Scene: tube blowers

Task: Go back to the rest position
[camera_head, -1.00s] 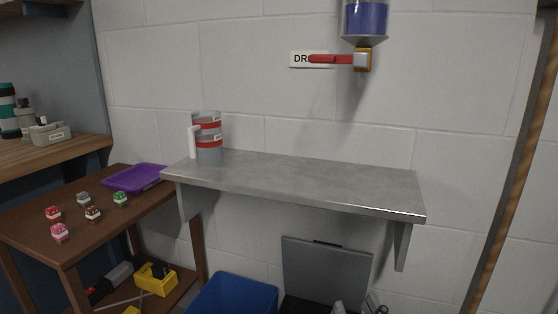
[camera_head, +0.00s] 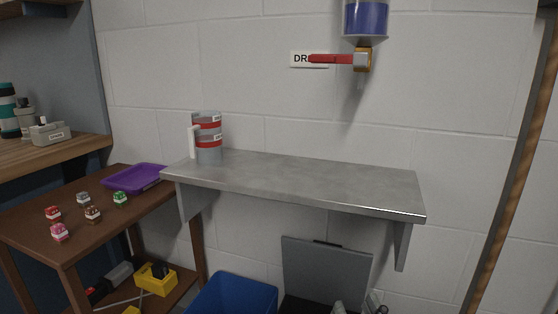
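Neither gripper shows clearly in the head view. Small grey and dark parts show at the bottom edge, right of centre; I cannot tell whether any belong to my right gripper, or whether it is open or shut. My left gripper is not in view. A grey and red cup-like container with a white handle (camera_head: 207,140) stands upright at the left end of the grey wall shelf (camera_head: 310,182). No gripper touches it. A blue-filled dispenser (camera_head: 366,17) with a red lever (camera_head: 331,59) hangs on the wall above, the lever pointing left.
A brown table (camera_head: 100,245) at the left holds several small coloured blocks and a purple tray (camera_head: 133,178). A yellow bin (camera_head: 157,280) sits on its lower shelf. A blue bin (camera_head: 233,297) and an open grey lid (camera_head: 325,275) are below the wall shelf. Most of that shelf is clear.

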